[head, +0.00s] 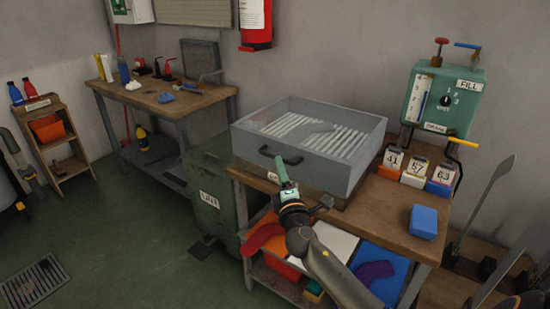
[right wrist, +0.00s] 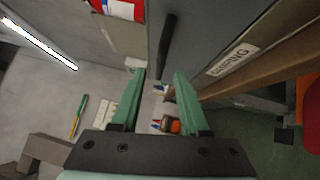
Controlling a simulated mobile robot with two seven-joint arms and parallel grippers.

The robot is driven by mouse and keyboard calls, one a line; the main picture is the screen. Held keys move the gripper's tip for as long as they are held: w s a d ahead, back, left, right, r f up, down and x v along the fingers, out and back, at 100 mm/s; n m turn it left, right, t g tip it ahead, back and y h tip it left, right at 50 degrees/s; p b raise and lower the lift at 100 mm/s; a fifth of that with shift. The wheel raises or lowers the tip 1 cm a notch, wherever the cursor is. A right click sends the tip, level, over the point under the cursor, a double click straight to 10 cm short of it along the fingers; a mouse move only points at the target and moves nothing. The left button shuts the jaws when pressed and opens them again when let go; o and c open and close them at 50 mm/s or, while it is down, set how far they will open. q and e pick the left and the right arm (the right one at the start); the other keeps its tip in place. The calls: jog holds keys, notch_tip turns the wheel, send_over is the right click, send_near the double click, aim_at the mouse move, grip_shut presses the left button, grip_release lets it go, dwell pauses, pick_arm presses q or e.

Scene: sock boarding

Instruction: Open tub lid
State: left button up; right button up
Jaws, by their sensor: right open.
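The grey tub (head: 310,165) stands on the wooden bench and its lid (head: 312,125) lies shut on top. Pale ribbed shapes show through the lid. A dark bar handle (head: 282,156) is on the front face, and it also shows in the right wrist view (right wrist: 166,47). My right gripper (head: 281,166) is in front of the tub, just below the handle in the picture. In the right wrist view its green fingers (right wrist: 158,78) are apart with nothing held between them, and the handle lies beyond their tips. I cannot make out my left gripper.
Numbered cards (head: 415,172) and a blue block (head: 423,221) lie right of the tub. A green cabinet (head: 208,198) stands left of the bench. The floor at left is mostly clear.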

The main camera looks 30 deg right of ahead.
jog(key=x, duration=0.5)
jog(key=shift+w, duration=0.3)
jog(key=shift+c, duration=0.2)
grip_shut()
dwell(1.0)
